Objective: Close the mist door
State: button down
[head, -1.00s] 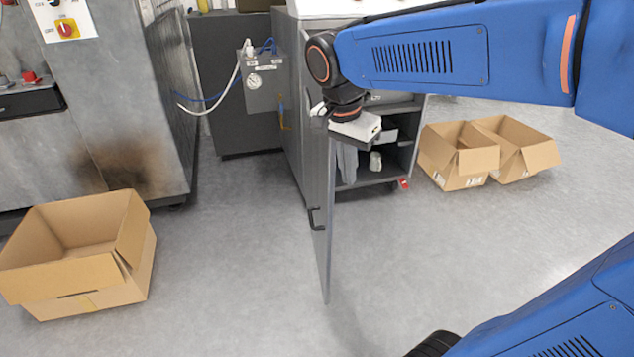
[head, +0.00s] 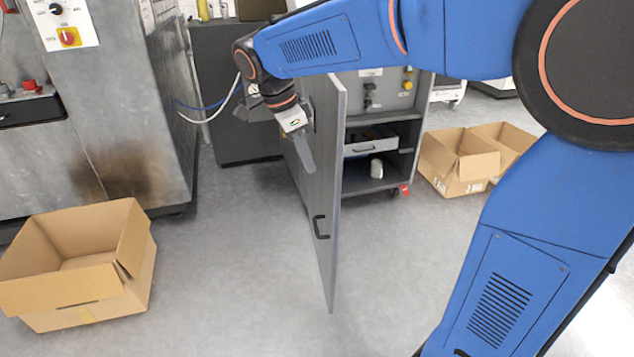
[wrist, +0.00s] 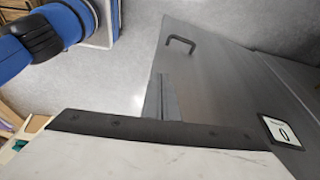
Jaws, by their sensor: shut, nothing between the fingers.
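The mist door (head: 325,255) is a grey panel standing wide open from the cabinet, seen nearly edge-on in the head view. Its black handle (head: 320,227) is on its left-hand face. My gripper (head: 307,165) is on that handle side, near the upper part of the panel, fingers pointing down and shut with nothing held. In the wrist view the door (wrist: 215,70) fills the right, with the handle (wrist: 180,42) at the top and a label (wrist: 283,131) at the right. The fingers (wrist: 162,97) overlap the panel there; I cannot tell whether they touch it.
The open cabinet (head: 378,186) shows shelves with a white drawer. Cardboard boxes stand at the left (head: 70,300) and right (head: 450,165). A grey machine (head: 110,110) with hoses stands at the left. The floor around the door's free edge is clear.

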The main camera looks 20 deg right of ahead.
jog(key=w+a+m, duration=0.2)
jog(key=w+a, duration=0.1)
jog(key=d+f, duration=0.7)
jog(key=f, duration=0.2)
jog(key=shift+s+d+f+h, duration=0.25)
jog(key=shift+s+h, duration=0.05)
jog(key=shift+h, duration=0.1)
